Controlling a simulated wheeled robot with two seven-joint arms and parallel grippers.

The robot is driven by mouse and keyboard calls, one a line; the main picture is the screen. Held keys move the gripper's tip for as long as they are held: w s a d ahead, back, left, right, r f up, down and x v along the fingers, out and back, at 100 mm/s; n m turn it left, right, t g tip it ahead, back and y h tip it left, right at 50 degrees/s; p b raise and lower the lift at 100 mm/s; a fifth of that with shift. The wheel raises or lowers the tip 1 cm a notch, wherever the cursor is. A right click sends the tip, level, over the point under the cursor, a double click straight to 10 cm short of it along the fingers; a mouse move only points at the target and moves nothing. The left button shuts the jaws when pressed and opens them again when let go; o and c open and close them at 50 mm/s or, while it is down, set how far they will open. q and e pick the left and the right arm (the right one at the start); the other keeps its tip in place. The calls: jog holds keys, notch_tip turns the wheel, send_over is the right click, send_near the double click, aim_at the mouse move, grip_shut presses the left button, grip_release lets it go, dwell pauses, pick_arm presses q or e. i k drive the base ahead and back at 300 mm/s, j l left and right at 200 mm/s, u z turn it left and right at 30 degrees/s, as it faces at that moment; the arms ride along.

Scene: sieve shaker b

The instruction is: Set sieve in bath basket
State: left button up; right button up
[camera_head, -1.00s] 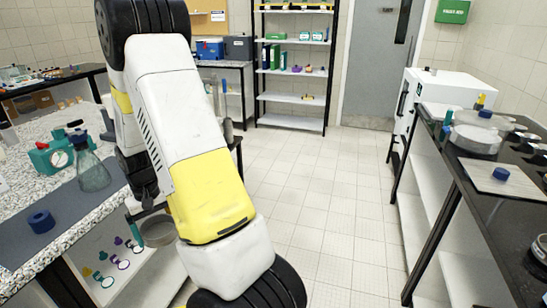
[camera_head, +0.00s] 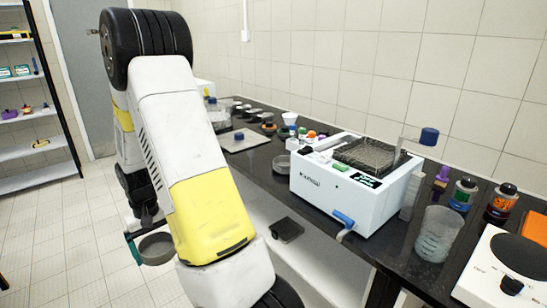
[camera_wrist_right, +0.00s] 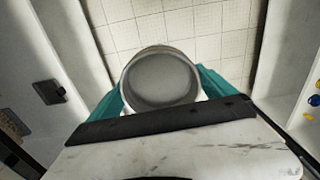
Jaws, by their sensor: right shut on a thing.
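The sieve (camera_head: 157,248) is a round, shallow grey pan. My right gripper (camera_head: 142,250) has teal fingers and is shut on it, holding it over the floor in front of the bench. In the right wrist view the sieve (camera_wrist_right: 160,78) sits between the two teal fingers, its round face toward the camera. The bath (camera_head: 335,195) is a white box on the black bench, right of my right arm. A dark mesh basket (camera_head: 368,155) sits in its top, with an upright handle and blue knob (camera_head: 429,137). My left gripper is not in view.
A beaker (camera_head: 438,235), bottles (camera_head: 463,194) and a white device with a dark round plate (camera_head: 505,265) stand right of the bath. Small containers and a glass dish (camera_head: 281,165) stand to its left. Open tiled floor (camera_head: 80,230) lies at left.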

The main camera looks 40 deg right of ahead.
aim_at(368, 157)
jog(key=k+j+z, duration=0.15)
jog(key=z, duration=1.5)
